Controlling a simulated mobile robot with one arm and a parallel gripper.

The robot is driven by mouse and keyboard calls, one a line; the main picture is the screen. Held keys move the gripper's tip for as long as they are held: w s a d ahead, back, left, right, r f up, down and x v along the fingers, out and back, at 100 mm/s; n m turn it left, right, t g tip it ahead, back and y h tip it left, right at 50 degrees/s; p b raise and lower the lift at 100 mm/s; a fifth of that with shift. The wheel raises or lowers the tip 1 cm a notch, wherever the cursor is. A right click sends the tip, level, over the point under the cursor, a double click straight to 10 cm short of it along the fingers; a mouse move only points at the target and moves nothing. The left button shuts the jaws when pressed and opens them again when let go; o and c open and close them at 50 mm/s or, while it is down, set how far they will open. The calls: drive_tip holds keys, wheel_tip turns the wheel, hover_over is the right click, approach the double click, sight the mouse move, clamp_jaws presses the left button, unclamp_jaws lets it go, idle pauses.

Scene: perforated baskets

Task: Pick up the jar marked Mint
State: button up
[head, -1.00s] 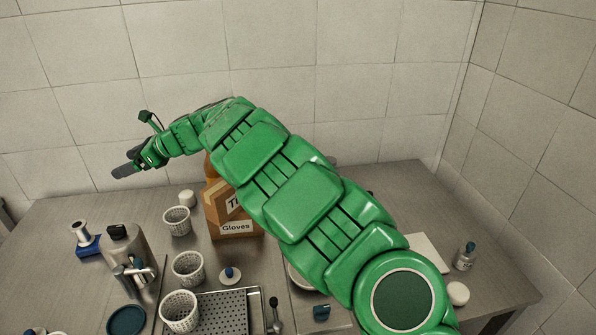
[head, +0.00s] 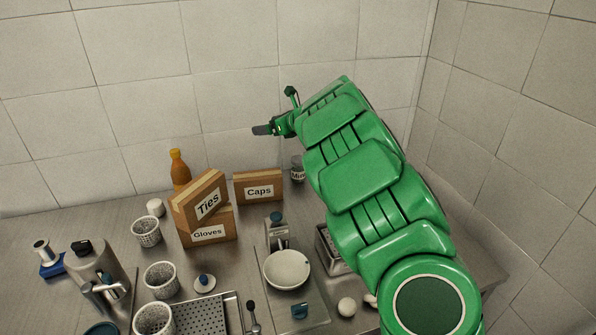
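A small jar (head: 297,173) with a dark upper part and a pale label stands at the back of the counter, right of the Caps box. Its label is too small to read surely, so I cannot tell if it says Mint. My gripper (head: 262,130) is raised against the tiled wall, up and left of this jar in the picture and apart from it. Its dark fingers point left and nothing shows in them. They overlap in this view, so their opening is unclear. My green arm covers the right part of the counter.
Boxes marked Ties (head: 209,204), Gloves (head: 208,233) and Caps (head: 259,190) stand near the wall by an orange bottle (head: 180,172). A kitchen scale with a white bowl (head: 287,269) sits in front. Perforated white baskets (head: 161,279) and a coffee pot (head: 95,268) are left.

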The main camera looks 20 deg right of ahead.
drive_tip(key=s+d+m+t+h, duration=0.1)
drive_tip(key=s+d+m+h, duration=0.1)
drive_tip(key=d, duration=1.1)
approach(300, 160)
drive_tip(key=w+a, duration=0.2)
drive_tip(key=w, duration=0.2)
drive_tip(key=shift+w+a+f, duration=0.1)
drive_tip(key=shift+w+f, duration=0.05)
drive_tip(key=shift+f, duration=0.8)
drive_tip(key=shift+x, duration=3.8)
drive_tip(key=shift+h, duration=0.3)
drive_tip(key=c, duration=1.2)
drive_tip(key=shift+r, duration=0.1)
